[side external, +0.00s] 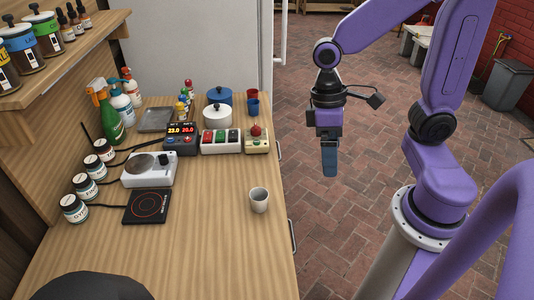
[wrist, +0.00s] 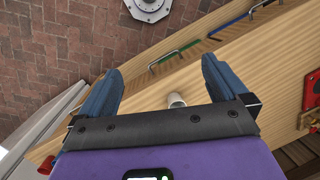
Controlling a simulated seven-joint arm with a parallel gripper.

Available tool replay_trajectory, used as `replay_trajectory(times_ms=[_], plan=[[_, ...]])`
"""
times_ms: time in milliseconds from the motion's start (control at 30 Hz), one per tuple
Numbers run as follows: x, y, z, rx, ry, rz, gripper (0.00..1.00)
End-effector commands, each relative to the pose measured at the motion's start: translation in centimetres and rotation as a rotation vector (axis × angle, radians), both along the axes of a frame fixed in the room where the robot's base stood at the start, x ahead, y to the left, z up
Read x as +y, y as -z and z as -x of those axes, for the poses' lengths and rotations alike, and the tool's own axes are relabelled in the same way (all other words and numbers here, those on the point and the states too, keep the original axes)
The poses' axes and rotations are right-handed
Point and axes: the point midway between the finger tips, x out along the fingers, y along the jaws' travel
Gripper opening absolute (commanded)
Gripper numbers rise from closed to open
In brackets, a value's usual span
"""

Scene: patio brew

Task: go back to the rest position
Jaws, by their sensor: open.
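My gripper (side external: 329,160) hangs over the brick floor to the right of the wooden workbench (side external: 215,255) in the side external view, pointing down. In the wrist view my gripper (wrist: 160,88) shows its two blue fingers spread wide apart, with nothing held between them. A light cup (side external: 259,200) stands upright near the bench's right edge, apart from the gripper. The cup also shows in the wrist view (wrist: 176,100), between and beyond the fingers.
A control box with a red display (side external: 181,138), a button panel (side external: 221,141), a white scale (side external: 149,169) and a black hot plate (side external: 147,206) stand on the bench. Several jars line its left side. Brick floor (side external: 330,240) lies open to the right.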

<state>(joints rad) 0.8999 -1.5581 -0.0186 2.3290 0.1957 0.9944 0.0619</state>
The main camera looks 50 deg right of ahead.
Motion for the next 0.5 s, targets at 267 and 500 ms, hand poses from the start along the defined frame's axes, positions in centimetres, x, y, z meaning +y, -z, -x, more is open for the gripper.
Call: replay_trajectory(times_ms=[267,500], plan=[[-3.0,2.2,-6.6,0.217,0.540,-0.026,1.00],[-8.0,4.6,-11.8,0.396,0.990,-0.110,1.00]])
